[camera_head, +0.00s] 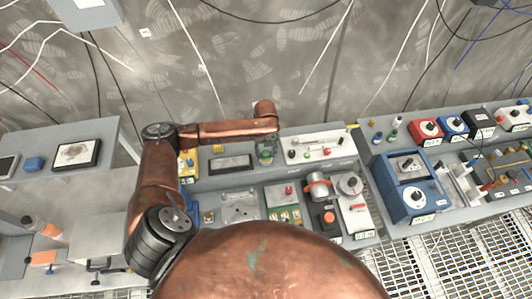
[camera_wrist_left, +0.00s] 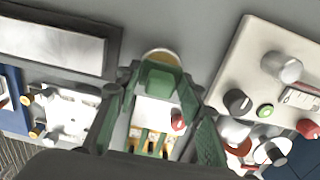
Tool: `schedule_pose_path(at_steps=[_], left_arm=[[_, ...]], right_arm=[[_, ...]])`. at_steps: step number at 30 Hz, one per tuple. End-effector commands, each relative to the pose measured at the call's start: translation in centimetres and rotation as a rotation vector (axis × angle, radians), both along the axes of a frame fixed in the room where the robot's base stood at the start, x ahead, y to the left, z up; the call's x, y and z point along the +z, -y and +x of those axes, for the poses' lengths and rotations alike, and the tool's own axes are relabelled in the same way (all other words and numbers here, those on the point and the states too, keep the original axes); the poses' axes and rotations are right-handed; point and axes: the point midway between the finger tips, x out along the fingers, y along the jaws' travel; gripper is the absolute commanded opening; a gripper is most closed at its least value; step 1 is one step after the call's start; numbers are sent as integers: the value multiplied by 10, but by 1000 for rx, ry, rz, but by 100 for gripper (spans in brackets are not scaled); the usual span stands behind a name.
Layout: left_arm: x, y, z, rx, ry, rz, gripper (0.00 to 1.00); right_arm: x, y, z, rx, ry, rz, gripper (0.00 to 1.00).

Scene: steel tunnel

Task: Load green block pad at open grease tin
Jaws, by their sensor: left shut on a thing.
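My left gripper (camera_head: 265,157) reaches over the middle of the grey bench in the head view. In the left wrist view its green fingers (camera_wrist_left: 158,92) are shut on a green block (camera_wrist_left: 160,76). An open tin (camera_wrist_left: 161,54) with a yellowish rim shows just beyond the block, which covers most of it. I cannot tell whether block and tin touch. In the head view the block and tin are too small and too hidden by the gripper to make out. My right gripper is in neither view.
A white panel with knobs (camera_head: 318,146) lies right of the gripper, and a dark-framed grey plate (camera_head: 231,163) lies left. Nearer are a red-knobbed board (camera_head: 283,203), a round silver can with a red band (camera_head: 317,186) and a white device (camera_head: 352,205). A blue box (camera_head: 408,185) stands farther right.

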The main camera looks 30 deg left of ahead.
Motion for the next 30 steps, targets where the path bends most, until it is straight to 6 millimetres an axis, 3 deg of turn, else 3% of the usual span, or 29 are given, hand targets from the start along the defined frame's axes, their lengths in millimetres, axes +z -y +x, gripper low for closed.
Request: schedule_pose_path(at_steps=[30], left_arm=[[-6,0,0,0,-1,-1,16]], right_arm=[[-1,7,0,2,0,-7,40]])
